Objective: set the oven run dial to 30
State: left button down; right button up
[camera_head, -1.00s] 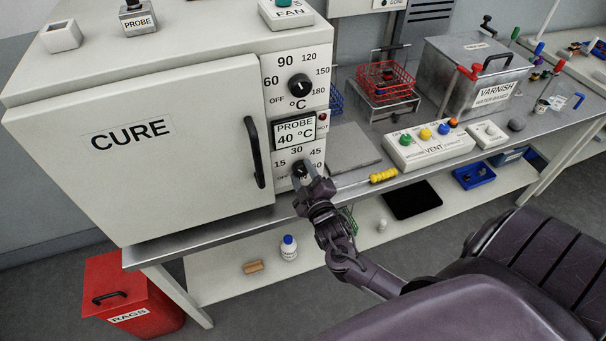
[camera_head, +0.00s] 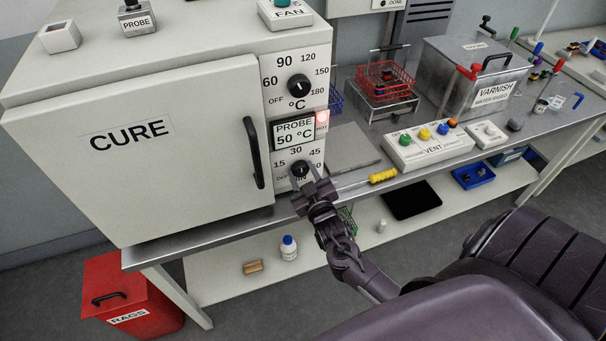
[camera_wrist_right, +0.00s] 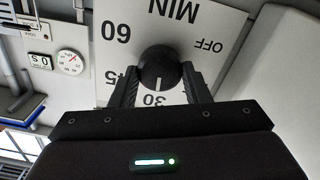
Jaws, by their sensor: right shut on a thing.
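The oven's run dial (camera_head: 300,170) is a black round knob low on the front panel, with 15, 30, 45, 60, OFF and MIN around it. In the right wrist view, which is upside down, the knob (camera_wrist_right: 159,66) has a white line pointing at the 30. My right gripper (camera_head: 308,180) is at this dial, and in the wrist view its two fingers (camera_wrist_right: 162,80) stand on either side of the knob, shut on it. The fingers hide part of the scale. My left gripper is not in view.
The upper °C dial (camera_head: 300,86) sits above the probe display (camera_head: 294,133), which reads 50 °C, beside a lit red lamp (camera_head: 322,118). The oven door handle (camera_head: 253,152) is just left of the panel. A yellow-handled tool (camera_head: 383,176) lies near the bench edge.

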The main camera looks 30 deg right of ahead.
jog(key=shift+f, duration=0.2)
jog(key=o, duration=1)
jog(key=shift+r, duration=0.1)
jog(key=shift+c, duration=0.2)
jog(key=b+v, duration=0.2)
jog(key=v, duration=0.5)
jog(key=shift+s, duration=0.4)
jog(key=shift+a, duration=0.1)
